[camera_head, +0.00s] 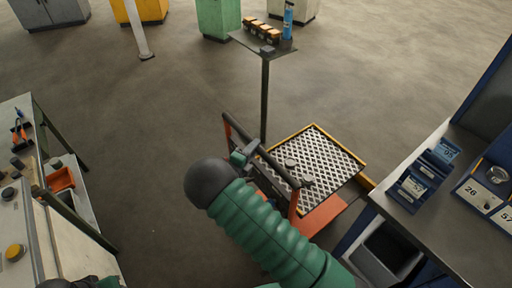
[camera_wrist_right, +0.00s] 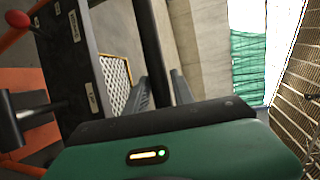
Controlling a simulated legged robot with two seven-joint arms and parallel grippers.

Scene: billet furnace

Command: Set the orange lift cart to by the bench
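The orange lift cart (camera_head: 322,215) stands in the middle right of the head view, with a checkered platform (camera_head: 325,160) edged in yellow. Its dark handle bar (camera_head: 268,160) is on the near left side. My right gripper (camera_head: 241,157) is at the left part of this bar, partly hidden by my arm. In the right wrist view the dark bar (camera_wrist_right: 152,45) runs between the two grey fingers (camera_wrist_right: 162,92), which sit close on both sides of it. The cart's labelled panel (camera_wrist_right: 80,55) is left of them.
A bench (camera_head: 415,222) with blue boxes stands close right of the cart. A light bench (camera_head: 22,215) with tools is at the left. A post stand (camera_head: 265,100) with a small top is just behind the cart. Open floor (camera_head: 150,150) lies left of the cart.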

